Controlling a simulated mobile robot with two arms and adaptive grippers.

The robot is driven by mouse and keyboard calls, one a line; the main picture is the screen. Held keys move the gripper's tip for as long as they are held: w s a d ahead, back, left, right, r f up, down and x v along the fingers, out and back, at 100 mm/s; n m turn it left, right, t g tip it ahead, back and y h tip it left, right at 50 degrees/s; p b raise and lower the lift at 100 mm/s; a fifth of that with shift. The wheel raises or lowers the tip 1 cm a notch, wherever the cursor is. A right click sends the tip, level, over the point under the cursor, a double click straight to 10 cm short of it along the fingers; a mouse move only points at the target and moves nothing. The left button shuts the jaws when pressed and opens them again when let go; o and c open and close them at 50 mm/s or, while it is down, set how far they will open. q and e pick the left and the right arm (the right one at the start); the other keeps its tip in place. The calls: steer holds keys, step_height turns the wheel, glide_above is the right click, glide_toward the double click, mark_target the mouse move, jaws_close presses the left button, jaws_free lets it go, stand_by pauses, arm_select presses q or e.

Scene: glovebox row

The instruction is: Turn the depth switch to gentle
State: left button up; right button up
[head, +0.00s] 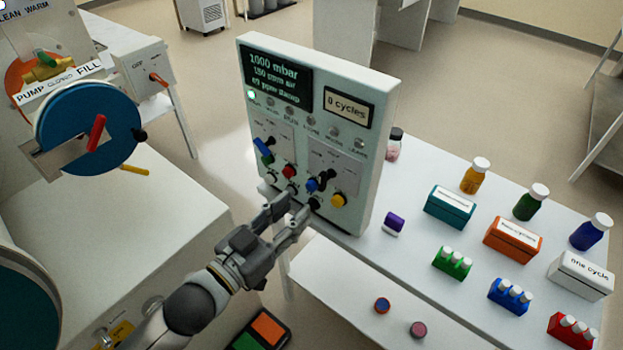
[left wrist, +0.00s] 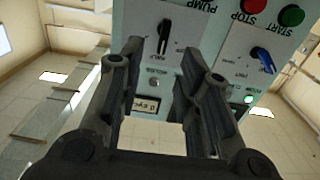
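The upright control panel (head: 372,130) faces me, with a display reading 1000 mbar and a smaller one reading 0 cycles. It carries a blue switch (head: 263,150) on its left plate and a black switch (head: 326,177) on its right plate. The left wrist view shows the black switch (left wrist: 164,36) beyond my fingers and the blue switch (left wrist: 262,60) to the right. Their small labels are unreadable, so I cannot tell which sets depth. My left gripper (head: 290,212) is open and empty, in front of the panel's lower part, apart from both switches. My right gripper is out of view.
Red stop (left wrist: 255,5) and green start (left wrist: 291,15) buttons sit near the switches. A yellow button (head: 338,200) is low on the panel's right. Bottles, boxes and vial racks stand on the white table (head: 345,285) to the right. A blue round port (head: 70,130) is at left.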

mark_target(320, 183)
arm_select(q)
steer(key=p+x, duration=0.2)
steer(key=x, duration=0.5)
steer(key=shift+w+a, duration=0.1)
steer(key=shift+w, duration=0.1)
steer(key=shift+w+d, duration=0.4)
steer(key=shift+w, duration=0.1)
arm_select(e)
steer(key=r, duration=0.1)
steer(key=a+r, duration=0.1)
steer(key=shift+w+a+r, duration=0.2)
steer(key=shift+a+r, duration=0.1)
arm_select(q)
steer(key=shift+c, duration=0.2)
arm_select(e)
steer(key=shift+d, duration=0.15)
arm_select(q)
jaws_close()
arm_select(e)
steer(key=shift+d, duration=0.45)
